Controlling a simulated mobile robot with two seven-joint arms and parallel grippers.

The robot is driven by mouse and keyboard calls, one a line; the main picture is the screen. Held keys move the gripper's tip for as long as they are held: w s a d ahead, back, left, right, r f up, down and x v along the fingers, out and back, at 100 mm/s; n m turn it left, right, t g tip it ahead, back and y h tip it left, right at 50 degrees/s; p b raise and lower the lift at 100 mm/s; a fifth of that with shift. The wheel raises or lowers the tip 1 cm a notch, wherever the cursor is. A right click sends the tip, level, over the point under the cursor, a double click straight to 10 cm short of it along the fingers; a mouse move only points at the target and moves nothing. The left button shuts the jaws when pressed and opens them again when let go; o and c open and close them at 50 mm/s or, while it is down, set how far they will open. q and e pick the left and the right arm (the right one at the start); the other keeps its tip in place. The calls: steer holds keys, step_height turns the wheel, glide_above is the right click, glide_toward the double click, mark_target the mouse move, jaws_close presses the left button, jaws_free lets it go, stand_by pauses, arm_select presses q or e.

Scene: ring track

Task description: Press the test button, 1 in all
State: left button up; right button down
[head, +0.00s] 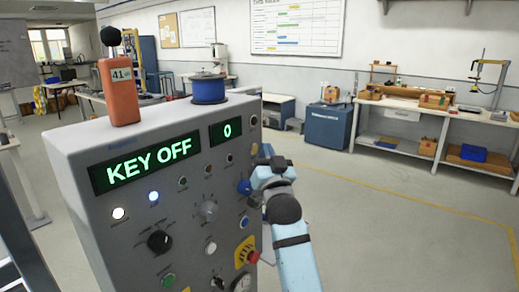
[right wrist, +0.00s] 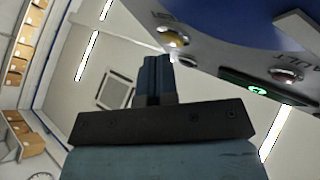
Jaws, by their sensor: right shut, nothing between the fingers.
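The grey control box (head: 85,150) fills the left half of the head view. Its displays read "KEY OFF" (head: 146,163) and "0" (head: 226,130). A yellow button (head: 255,149) sits near the panel's right edge; in the right wrist view it shows in a metal ring (right wrist: 173,39), its label too blurred to read surely. My right gripper (head: 266,152) is at that edge, its blue fingers shut and empty. In the right wrist view the fingertips (right wrist: 154,62) appear just beside the yellow button; whether they touch cannot be told. My left gripper is out of view.
The panel carries several other buttons, lamps and knobs, including a black knob (head: 159,241) and a red button on a yellow plate (head: 253,257). An orange handset (head: 119,90) and a blue spool (head: 208,89) stand on top. Open floor lies to the right.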

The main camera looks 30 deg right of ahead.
steer(key=shift+a+r, duration=0.2)
steer(key=shift+r, duration=0.1)
